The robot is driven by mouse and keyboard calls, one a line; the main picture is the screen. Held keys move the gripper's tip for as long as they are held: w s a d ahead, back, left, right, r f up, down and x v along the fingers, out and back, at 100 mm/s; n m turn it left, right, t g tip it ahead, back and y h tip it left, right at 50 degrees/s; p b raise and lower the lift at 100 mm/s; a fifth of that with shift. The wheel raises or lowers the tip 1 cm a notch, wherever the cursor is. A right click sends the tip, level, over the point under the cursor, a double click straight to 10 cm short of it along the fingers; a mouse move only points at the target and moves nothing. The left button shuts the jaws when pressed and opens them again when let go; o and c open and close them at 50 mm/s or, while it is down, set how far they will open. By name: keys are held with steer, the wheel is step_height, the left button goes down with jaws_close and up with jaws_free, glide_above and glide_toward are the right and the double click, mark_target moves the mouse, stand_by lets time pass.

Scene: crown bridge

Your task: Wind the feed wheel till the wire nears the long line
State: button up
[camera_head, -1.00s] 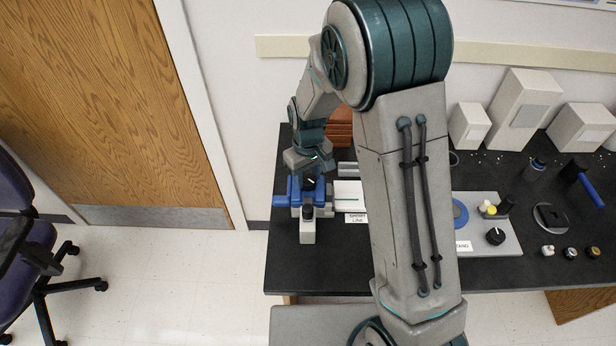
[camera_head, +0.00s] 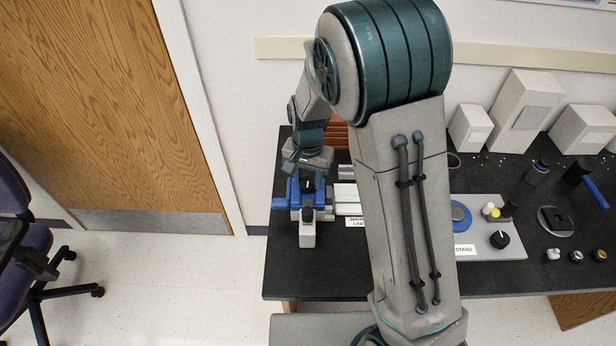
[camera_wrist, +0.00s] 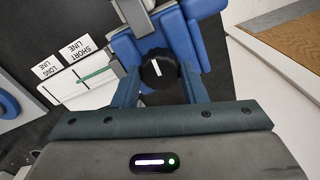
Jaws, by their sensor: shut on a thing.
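The feed wheel (camera_wrist: 157,68) is a black knob with a white mark on the blue feeder (camera_wrist: 196,38). In the wrist view my gripper (camera_wrist: 158,80) has a finger on either side of the wheel and is shut on it. The white mark points nearly along the picture's vertical, tilted slightly. The green wire (camera_wrist: 94,75) lies across the white plate (camera_wrist: 84,94), its free end near the thin short-line mark. The SHORT LINE label (camera_wrist: 76,49) and LONG LINE label (camera_wrist: 46,70) sit beside the plate. The wire's distance from the long line is hard to judge.
The feeder stands at the left end of the black bench (camera_head: 340,272). My arm hides the bench's middle. To the right are a grey stand board (camera_head: 482,248), a blue-handled tool (camera_head: 594,188) and small jars. White boxes (camera_head: 525,110) line the back.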

mark_target(307, 182)
steer(key=m, duration=0.3)
steer(key=shift+r+m, duration=0.1)
steer(key=shift+m, duration=0.3)
steer(key=shift+m+p, duration=0.6)
steer(key=shift+m, duration=1)
steer(key=o, duration=1)
steer(key=shift+a, duration=0.1)
steer(key=shift+c, duration=0.2)
step_height(307, 182, up, 14)
steer(key=shift+b, duration=0.45)
